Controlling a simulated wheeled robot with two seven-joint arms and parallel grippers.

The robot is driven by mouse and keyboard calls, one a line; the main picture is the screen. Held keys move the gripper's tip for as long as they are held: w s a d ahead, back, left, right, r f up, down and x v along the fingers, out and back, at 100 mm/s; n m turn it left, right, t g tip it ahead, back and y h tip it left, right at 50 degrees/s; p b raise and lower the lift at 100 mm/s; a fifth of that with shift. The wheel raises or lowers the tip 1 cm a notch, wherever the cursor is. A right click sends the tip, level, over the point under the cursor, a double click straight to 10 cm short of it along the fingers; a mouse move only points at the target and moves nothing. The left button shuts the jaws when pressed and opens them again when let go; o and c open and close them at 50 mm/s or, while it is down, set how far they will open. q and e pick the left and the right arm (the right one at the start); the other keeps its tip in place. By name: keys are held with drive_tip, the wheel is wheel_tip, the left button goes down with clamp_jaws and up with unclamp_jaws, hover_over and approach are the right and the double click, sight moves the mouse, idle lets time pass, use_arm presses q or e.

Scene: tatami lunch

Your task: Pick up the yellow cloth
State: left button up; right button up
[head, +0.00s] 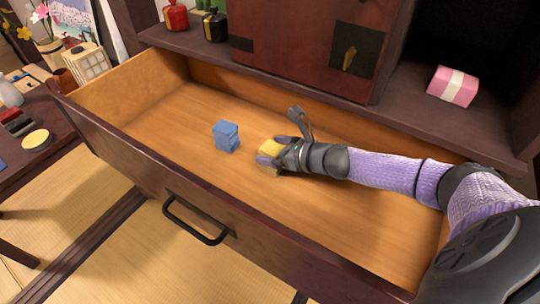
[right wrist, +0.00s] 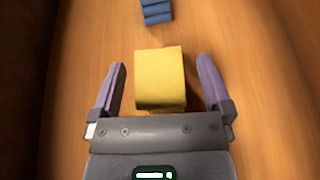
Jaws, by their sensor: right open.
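The yellow cloth (right wrist: 160,78) is a folded, block-like bundle on the wooden floor of the open drawer. In the right wrist view it lies between the two spread fingers of my right gripper (right wrist: 160,88), with a gap on each side. In the head view the cloth (head: 269,147) is partly hidden by my right gripper (head: 272,152), which reaches into the drawer from the right. My right gripper is open and around the cloth, not closed on it. My left gripper is not in view.
A folded blue cloth (head: 226,136) lies in the drawer left of the yellow one, and also shows in the wrist view (right wrist: 156,12). The drawer's front wall (head: 130,160) and handle (head: 195,222) face me. A pink box (head: 453,86) sits on the shelf behind.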

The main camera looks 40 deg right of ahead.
drive_tip(key=shift+w+a+f, duration=0.1)
drive_tip(key=shift+w, duration=0.15)
drive_tip(key=shift+c, duration=1)
drive_tip(key=c, duration=1.1)
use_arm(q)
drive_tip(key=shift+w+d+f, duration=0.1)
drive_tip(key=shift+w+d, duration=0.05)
